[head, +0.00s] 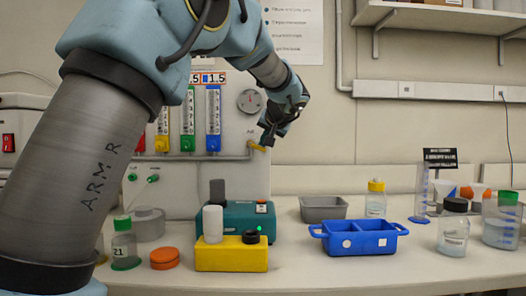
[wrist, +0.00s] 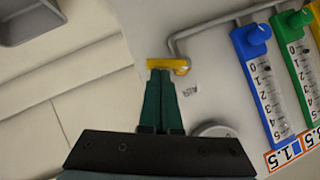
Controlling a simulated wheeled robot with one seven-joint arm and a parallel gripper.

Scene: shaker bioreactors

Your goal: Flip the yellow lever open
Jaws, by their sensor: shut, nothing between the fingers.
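The yellow lever (wrist: 168,64) is at the end of a grey pipe on the white panel. In the wrist view it lies crosswise just past my fingertips. My gripper (wrist: 160,74) is shut and empty, its tips right at the lever; whether they touch it I cannot tell. In the head view the yellow lever (head: 257,147) shows at the panel's right edge, partly behind my gripper (head: 267,142).
The panel carries flow tubes (head: 213,120) and a round gauge (head: 250,101). Below stand a teal device (head: 240,220), a yellow box (head: 230,259), a blue tray (head: 358,243) and bottles. A shelf (head: 430,18) hangs at upper right.

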